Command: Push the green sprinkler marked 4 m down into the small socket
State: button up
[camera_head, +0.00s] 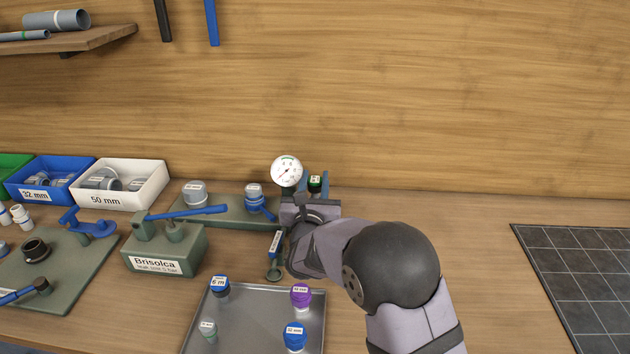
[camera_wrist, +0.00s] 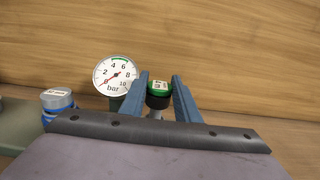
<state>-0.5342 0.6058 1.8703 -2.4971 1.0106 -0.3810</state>
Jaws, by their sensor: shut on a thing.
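The green sprinkler (camera_wrist: 159,89) has a green cap with a white label and a dark body. In the wrist view it stands upright between the two blue fingers of my gripper (camera_wrist: 160,92), which is shut on it. In the head view the sprinkler (camera_head: 315,182) shows as a small green top between the fingers of my gripper (camera_head: 314,186), beside the pressure gauge. A pale stem shows below the sprinkler's body in the wrist view. The small socket is hidden behind my wrist, so I cannot tell how deep the sprinkler sits.
A pressure gauge (camera_head: 287,171) stands just left of my gripper. A green manifold base (camera_head: 228,212) with capped fittings lies further left. A metal tray (camera_head: 249,328) with several sprinklers lies in front. A Brisolca pump box (camera_head: 165,255) stands at left.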

aim_at(315, 194)
jog(key=shift+f+b, duration=1.4)
jog(key=shift+b, duration=0.4)
dwell(1.2)
jog(key=o, duration=1.5)
jog(key=shift+s+f, duration=0.1)
jog(key=shift+f, duration=0.05)
jog(key=shift+o, duration=0.2)
jog(key=shift+a+r+p, duration=0.1)
jog(key=shift+r+p, duration=0.4)
jog(key=shift+r, duration=0.8)
jog(key=shift+r+p, duration=1)
jog(key=shift+r, duration=1.4)
